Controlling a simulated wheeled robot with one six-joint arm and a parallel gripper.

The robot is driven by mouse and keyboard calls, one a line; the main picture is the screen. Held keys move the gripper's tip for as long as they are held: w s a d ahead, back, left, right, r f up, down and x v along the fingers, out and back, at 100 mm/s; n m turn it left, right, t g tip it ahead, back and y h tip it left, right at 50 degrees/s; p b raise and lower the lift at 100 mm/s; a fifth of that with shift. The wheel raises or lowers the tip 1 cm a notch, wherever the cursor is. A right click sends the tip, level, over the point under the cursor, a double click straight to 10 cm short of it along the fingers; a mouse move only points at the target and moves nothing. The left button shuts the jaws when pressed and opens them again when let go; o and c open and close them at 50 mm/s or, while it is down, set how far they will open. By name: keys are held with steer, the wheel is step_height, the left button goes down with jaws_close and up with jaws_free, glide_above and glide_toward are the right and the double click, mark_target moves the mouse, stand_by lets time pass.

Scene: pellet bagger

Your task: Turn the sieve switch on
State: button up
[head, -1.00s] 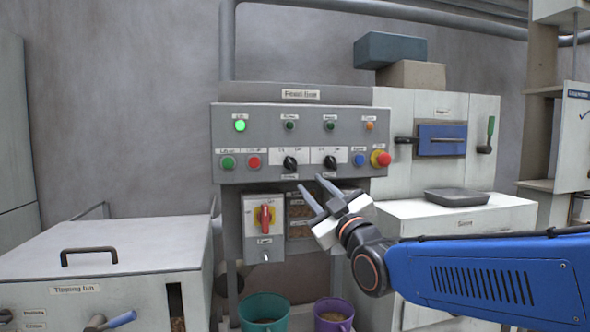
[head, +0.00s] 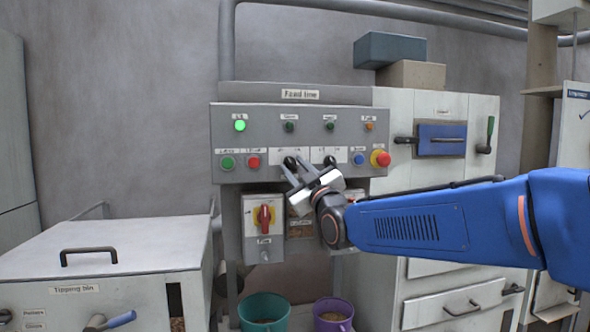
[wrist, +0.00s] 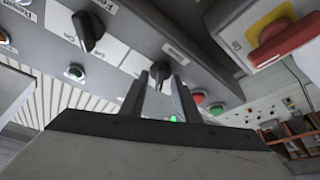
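The grey control panel (head: 225,145) carries two black rotary knobs side by side. The left knob (head: 290,161) is partly covered by my fingers, and the right knob (head: 330,161) is clear. The small labels are too blurred to tell surely which is the sieve switch. My gripper (head: 295,163) is open, with its fingertips in front of the left knob. In the wrist view, that knob (wrist: 177,50) lies just beyond my fingertips (wrist: 168,75); contact cannot be told. The other knob (wrist: 88,31) stands to the left there.
A red-handled yellow switch (head: 264,216) sits below the panel. Green (head: 228,163) and red (head: 254,162) buttons are left of the knobs; a blue button (head: 358,159) and red emergency button (head: 381,158) are right. A green lamp (head: 240,125) is lit.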

jaws_close()
steer(key=shift+m, duration=0.4)
steer(key=m+h, duration=0.1)
steer(key=m, duration=0.1)
steer(key=m+t+h, duration=0.1)
steer(key=m, duration=0.2)
steer(key=m+t+h, duration=0.1)
steer(key=m+h, duration=0.1)
steer(key=m, duration=0.1)
steer(key=shift+s+a+f, duration=0.1)
steer(key=shift+a, duration=0.2)
steer(key=m+h, duration=0.2)
steer(key=m, duration=0.2)
steer(key=m+h, duration=0.2)
steer(key=m, duration=0.2)
steer(key=shift+a+t, duration=0.1)
steer(key=shift+t, duration=0.3)
steer(key=shift+m+h, duration=0.3)
steer(key=shift+m, duration=0.2)
